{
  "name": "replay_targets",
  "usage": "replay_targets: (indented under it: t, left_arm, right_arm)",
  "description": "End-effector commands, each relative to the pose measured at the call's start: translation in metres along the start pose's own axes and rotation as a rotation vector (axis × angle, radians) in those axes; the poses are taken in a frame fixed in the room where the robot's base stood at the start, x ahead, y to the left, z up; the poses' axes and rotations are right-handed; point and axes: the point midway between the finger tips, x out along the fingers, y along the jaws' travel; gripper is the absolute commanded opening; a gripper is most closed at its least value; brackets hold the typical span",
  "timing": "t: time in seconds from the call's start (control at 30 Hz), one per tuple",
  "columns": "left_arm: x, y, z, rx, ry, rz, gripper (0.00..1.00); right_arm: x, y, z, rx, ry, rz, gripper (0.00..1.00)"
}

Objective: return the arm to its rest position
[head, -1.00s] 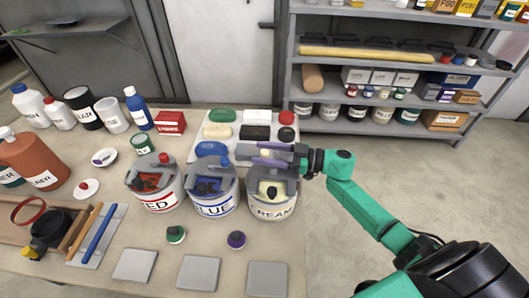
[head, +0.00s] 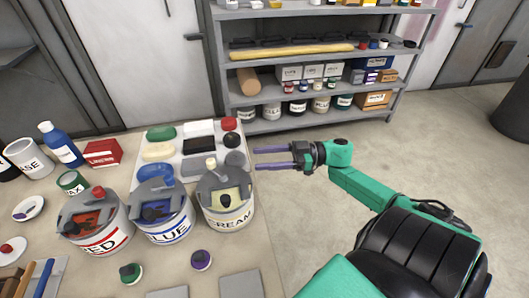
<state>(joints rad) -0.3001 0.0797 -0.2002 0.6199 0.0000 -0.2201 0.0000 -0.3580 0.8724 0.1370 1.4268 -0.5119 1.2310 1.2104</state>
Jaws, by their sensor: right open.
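My right gripper (head: 268,158) is open and empty. Its two purple fingers point left, just beyond the right edge of the table, near the cream bucket. My green right arm (head: 375,188) reaches in from the lower right. The cream bucket (head: 229,214) stands on the table just left of and below the fingers, and I see a gap between them. My left gripper is not in view.
The red bucket (head: 97,237) and blue bucket (head: 165,229) stand left of the cream one. A loaded shelf (head: 300,122) stands at the back.

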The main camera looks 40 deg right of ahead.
Motion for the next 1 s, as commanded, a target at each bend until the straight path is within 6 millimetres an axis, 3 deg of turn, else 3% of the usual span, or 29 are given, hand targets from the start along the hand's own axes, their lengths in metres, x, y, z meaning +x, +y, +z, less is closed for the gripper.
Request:
replay_targets:
  t: [0.47,0.57,0.67,0.77,0.8,0.87,0.9,0.97,1.0]
  left_arm:
    - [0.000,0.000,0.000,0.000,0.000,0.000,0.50]
    - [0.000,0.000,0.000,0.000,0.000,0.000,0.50]
    - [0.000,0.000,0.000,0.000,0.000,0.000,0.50]
    - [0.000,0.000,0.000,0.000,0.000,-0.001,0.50]
    - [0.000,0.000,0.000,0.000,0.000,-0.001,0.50]
    - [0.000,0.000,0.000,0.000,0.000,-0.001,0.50]
    - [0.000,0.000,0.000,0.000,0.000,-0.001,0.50]
    - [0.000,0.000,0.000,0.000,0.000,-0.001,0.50]
    - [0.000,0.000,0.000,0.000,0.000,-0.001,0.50]
  right_arm:
    - [0.000,0.000,0.000,0.000,0.000,0.001,0.60]
    - [-0.003,0.008,0.010,0.003,0.003,0.052,0.60]
    - [-0.018,0.034,0.052,0.014,-0.009,0.246,0.60]
    - [-0.046,0.059,0.130,0.046,-0.098,0.521,0.60]
    - [-0.059,0.060,0.167,0.069,-0.159,0.620,0.60]
    - [-0.076,0.054,0.221,0.108,-0.268,0.740,0.60]
    - [-0.088,0.044,0.257,0.138,-0.349,0.804,0.60]
    - [-0.102,0.021,0.308,0.187,-0.480,0.873,0.60]
    - [-0.109,0.001,0.340,0.222,-0.571,0.903,0.60]
